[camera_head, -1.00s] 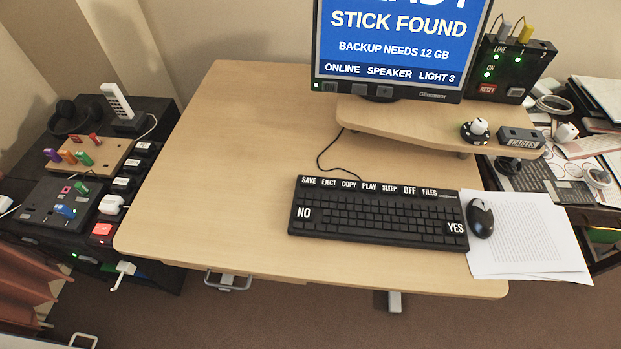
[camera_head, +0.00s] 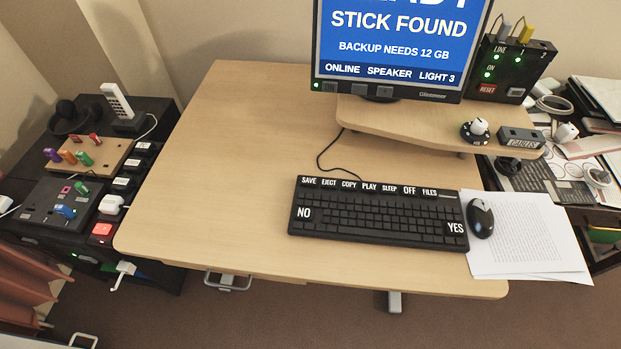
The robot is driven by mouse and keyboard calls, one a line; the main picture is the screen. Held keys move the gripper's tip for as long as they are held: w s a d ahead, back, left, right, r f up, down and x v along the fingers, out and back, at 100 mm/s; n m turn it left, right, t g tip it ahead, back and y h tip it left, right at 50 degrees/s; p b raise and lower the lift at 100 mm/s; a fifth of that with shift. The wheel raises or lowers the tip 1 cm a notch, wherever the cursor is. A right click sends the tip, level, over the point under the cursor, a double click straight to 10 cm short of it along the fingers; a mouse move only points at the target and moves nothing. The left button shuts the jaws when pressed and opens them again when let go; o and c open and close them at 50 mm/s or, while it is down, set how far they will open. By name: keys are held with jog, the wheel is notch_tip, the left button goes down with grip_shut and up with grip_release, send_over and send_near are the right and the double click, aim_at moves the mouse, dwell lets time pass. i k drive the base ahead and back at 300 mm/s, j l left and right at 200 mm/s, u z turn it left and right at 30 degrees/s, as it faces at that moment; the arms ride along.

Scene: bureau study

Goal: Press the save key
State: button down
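The save key (camera_head: 309,181) is a dark key with the white word SAVE. It sits at the left end of the top row of the black keyboard (camera_head: 380,221). EJECT, COPY, PLAY, SLEEP, OFF and FILES follow to its right. The keyboard lies on the wooden desk, with NO at its left and YES at its right. Nothing covers the save key. The monitor (camera_head: 392,45) shows white text on blue, including STICK FOUND and BACKUP NEEDS 12 GB. My gripper is not in view.
The desk (camera_head: 220,180) is clear left of the keyboard. A black mouse (camera_head: 480,217) rests on papers (camera_head: 530,250) to its right. A raised wooden shelf (camera_head: 410,119) stands behind the keyboard. A black box (camera_head: 512,68) with green lights and a RESET button stands at back right.

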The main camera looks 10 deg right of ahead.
aim_at(305, 181)
jog(key=i+j+z, duration=0.15)
jog(key=i+j, duration=0.2)
jog(key=j+z, duration=0.35)
jog(key=j, duration=1.05)
jog(key=k, duration=0.05)
